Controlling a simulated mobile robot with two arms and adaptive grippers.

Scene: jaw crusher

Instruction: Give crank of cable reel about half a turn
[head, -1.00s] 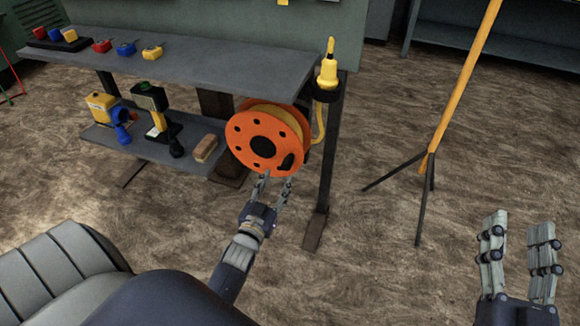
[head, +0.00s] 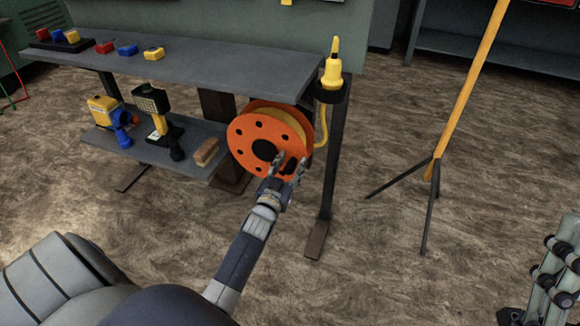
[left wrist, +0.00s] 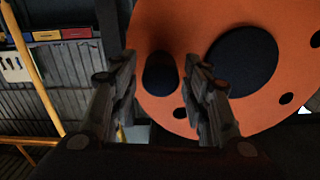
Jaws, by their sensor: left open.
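The orange cable reel (head: 246,132) with a black hub hangs at the right end of the workbench. It also fills much of the left wrist view (left wrist: 190,25). Its black crank knob (left wrist: 160,75) sits off-centre on the reel face, beside the large dark hub (left wrist: 242,62). My left gripper (head: 290,158) is open in front of the reel's lower right. In the left wrist view its fingers (left wrist: 162,82) stand either side of the knob; contact cannot be told. My right gripper (head: 560,268) is partly cut off at the lower right, away from the reel.
The grey workbench (head: 190,66) has a lower shelf with power tools and a brown block (head: 205,152). A yellow plug (head: 332,72) sits in a black holder above the bench leg (head: 328,170). A yellow pole on a tripod (head: 433,172) stands to the right. Open floor lies between.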

